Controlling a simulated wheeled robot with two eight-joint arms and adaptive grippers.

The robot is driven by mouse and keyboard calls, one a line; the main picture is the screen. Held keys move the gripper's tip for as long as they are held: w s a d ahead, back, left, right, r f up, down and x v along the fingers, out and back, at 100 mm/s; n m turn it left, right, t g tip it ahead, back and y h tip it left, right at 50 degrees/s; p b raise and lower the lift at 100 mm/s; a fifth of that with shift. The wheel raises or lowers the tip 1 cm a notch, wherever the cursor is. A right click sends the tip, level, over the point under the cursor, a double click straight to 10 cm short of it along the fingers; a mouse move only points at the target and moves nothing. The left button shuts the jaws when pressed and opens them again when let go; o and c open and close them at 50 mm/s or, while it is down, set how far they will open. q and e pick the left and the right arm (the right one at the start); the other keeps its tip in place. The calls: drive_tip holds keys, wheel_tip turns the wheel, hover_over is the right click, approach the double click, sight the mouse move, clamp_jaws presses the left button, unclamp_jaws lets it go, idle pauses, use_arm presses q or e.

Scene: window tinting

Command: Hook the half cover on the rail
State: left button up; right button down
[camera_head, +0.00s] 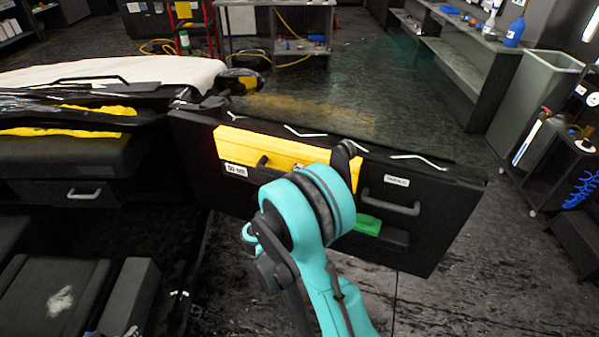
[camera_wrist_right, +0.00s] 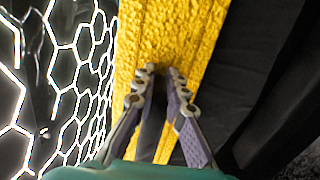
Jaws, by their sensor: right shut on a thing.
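The half cover (camera_head: 260,146) is a long yellow strip with a black handle, lying along the upper left part of a black door-like panel (camera_head: 440,228). I cannot tell whether its upper edge is over the panel's top edge, the likely rail. My right gripper (camera_head: 345,150) is at the cover's right half, mostly hidden by my teal wrist. In the right wrist view the gripper (camera_wrist_right: 166,72) has its fingers closed around a dark handle (camera_wrist_right: 152,118) on the textured yellow face (camera_wrist_right: 200,38). My left gripper is in neither view.
White bent strips lie along the panel's top. A grey handle (camera_head: 388,205) and a green piece (camera_head: 367,226) are on the panel's face, right of my wrist. A grey bin (camera_head: 532,100) and shelves stand right; floor beyond the panel is clear.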

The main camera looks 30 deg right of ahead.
sight(298, 159)
drive_tip(key=shift+r, duration=0.15)
wheel_tip(298, 159, up, 6)
drive_tip(key=p, duration=0.6)
drive_tip(key=shift+f, duration=0.2)
idle(1.4)
